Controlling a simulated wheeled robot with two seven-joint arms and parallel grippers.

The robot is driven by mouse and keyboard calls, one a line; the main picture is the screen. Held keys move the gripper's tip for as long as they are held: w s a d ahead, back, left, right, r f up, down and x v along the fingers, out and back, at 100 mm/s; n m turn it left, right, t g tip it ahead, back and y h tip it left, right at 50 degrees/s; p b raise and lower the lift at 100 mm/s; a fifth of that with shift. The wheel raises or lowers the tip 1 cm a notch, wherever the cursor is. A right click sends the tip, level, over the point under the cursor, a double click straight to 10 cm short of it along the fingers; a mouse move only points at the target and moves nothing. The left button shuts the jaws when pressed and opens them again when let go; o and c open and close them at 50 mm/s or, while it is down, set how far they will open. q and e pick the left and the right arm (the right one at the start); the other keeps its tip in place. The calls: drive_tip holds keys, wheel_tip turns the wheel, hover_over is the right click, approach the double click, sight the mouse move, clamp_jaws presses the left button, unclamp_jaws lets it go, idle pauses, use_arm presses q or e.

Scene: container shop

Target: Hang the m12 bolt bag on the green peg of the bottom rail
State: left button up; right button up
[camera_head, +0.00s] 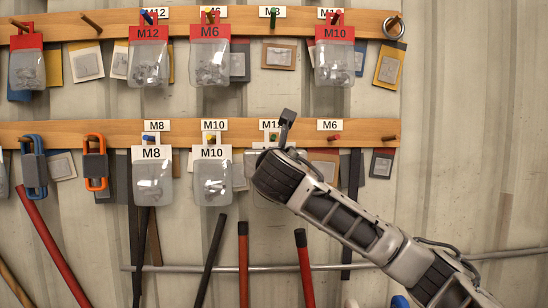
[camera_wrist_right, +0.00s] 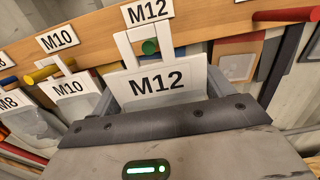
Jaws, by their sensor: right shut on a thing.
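The M12 bag, with its white header card (camera_wrist_right: 155,84), is in my right gripper (camera_wrist_right: 160,92), whose grey fingers are shut on it. The green peg (camera_wrist_right: 149,47) shows inside the hanging opening of the card, below the M12 label (camera_wrist_right: 147,11). I cannot tell how far the peg passes through. In the head view my right arm comes from the lower right, and its wrist covers most of the bag and the peg at the bottom rail (camera_head: 360,127). My left gripper is not in view.
On the bottom rail, a white M10 bag (camera_head: 212,180) hangs just left of my right gripper, with an M8 bag (camera_head: 153,180) beyond it. A red peg (camera_head: 334,137) under the M6 label is to the right. Red-header bags, including another M12 (camera_head: 149,60), hang on the top rail.

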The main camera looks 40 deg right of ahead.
drive_tip(key=shift+f+x, duration=0.15)
drive_tip(key=shift+x, duration=0.9)
drive_tip(key=shift+f+x, duration=0.15)
drive_tip(key=shift+x, duration=0.9)
drive_tip(key=o, duration=1)
drive_tip(key=b+v, duration=0.2)
drive_tip(key=v, duration=1.4)
drive_tip(key=shift+f+b, duration=0.1)
drive_tip(key=shift+b, duration=0.3)
drive_tip(key=shift+w, duration=0.1)
